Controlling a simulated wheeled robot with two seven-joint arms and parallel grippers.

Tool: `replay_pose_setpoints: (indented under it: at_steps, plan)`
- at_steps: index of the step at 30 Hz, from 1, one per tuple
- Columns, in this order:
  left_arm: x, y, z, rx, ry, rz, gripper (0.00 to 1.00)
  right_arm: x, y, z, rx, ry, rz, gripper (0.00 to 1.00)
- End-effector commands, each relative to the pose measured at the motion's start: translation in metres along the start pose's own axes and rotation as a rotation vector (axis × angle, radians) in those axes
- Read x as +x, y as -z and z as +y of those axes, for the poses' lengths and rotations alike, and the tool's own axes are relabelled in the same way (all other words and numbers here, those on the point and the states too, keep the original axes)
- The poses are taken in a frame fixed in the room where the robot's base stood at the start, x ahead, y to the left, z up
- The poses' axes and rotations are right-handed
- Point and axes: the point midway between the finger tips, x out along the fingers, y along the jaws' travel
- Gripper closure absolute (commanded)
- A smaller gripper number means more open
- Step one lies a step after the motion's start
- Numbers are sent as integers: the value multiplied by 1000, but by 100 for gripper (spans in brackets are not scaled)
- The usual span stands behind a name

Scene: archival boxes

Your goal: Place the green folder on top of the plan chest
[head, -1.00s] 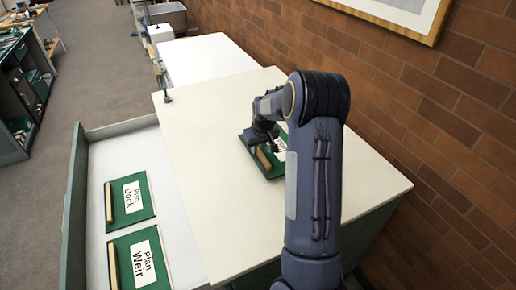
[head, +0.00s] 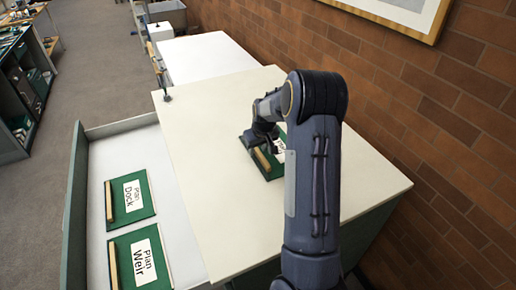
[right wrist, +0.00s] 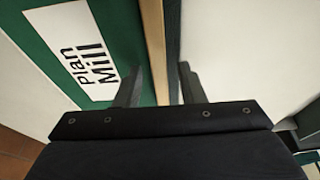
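The green folder (head: 270,170), with a wooden strip along one edge, lies on the pale top of the plan chest (head: 225,215). In the right wrist view the folder (right wrist: 55,50) has a white label reading "Plan Mill". My right gripper (head: 268,150) is low over the strip. Its fingers (right wrist: 162,82) stand on either side of the wooden strip (right wrist: 154,40), with what looks like a small gap, so it seems open. My arm hides part of the folder in the head view. My left gripper is not in view.
An open drawer (head: 115,160) at the left holds two more green folders, "Plan Dock" (head: 145,195) and "Plan Weir" (head: 125,245). A brick wall (head: 440,110) with a framed picture runs along the right. A white surface (head: 205,58) is beyond the chest.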

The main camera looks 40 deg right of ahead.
Motion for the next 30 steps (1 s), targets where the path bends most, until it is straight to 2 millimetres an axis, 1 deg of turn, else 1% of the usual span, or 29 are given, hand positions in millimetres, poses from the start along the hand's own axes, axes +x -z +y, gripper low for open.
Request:
replay_pose_setpoints:
  at_steps: [5, 9, 15, 19, 25, 26, 28, 29, 30]
  plan:
    - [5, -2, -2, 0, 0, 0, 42, -27, 1, 0, 1, 0, 7, 64]
    - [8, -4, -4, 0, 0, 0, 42, -59, 1, 0, -1, 0, 8, 64]
    - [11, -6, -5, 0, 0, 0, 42, -97, 1, 0, 0, 0, 5, 64]
    - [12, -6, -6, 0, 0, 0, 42, -112, 1, 0, -1, 0, 4, 64]
    - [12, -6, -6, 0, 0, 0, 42, -121, -1, -2, 1, 4, 3, 64]
    - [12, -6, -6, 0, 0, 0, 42, -124, -3, -4, 2, 11, 5, 64]
    - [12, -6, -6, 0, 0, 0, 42, -136, -12, -16, 6, 41, 17, 64]
    - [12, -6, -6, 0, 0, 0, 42, -144, -19, -23, 7, 61, 25, 64]
    - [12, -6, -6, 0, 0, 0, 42, -156, -31, -36, 9, 95, 37, 64]
